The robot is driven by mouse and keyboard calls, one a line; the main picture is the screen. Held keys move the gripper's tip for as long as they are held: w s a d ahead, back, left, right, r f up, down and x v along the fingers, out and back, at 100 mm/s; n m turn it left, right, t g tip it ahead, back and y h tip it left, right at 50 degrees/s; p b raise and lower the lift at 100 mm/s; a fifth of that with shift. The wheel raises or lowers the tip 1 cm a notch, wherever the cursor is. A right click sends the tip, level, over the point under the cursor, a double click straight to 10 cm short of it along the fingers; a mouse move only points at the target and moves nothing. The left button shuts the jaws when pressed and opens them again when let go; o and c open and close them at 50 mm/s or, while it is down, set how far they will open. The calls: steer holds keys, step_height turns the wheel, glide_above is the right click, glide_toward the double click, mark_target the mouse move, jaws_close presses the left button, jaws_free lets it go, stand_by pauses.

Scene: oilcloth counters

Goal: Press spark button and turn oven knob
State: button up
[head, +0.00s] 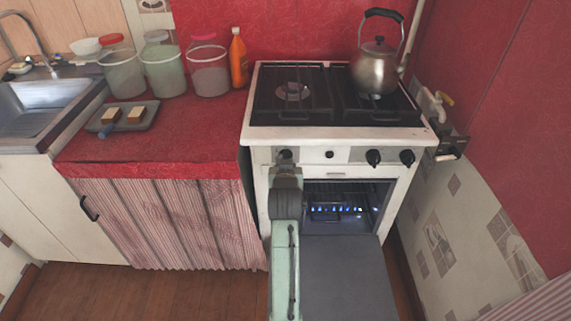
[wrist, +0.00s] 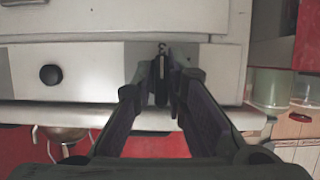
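The white stove's front panel has several black controls. The left one, the oven knob (wrist: 161,80), shows as a dark narrow piece between the fingertips of my gripper (wrist: 162,72). My gripper looks shut on it. In the head view my gripper (head: 286,157) is at the left end of the panel, and my arm hides most of that knob. The round black spark button (head: 329,154) is just right of it; in the upside-down wrist view the button (wrist: 50,75) is to the left, untouched. Small blue flames (head: 336,209) burn inside the oven.
The oven door (head: 346,275) hangs open below the panel, beside my arm. Two more knobs (head: 374,157) are at the panel's right. A kettle (head: 376,69) stands on the stovetop. Jars (head: 209,72), an orange bottle (head: 239,58) and a tray (head: 103,126) are on the red counter.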

steer(key=o, duration=0.3)
steer(key=shift+w, duration=0.1)
steer(key=v, duration=1.2)
steer(key=shift+f, duration=0.1)
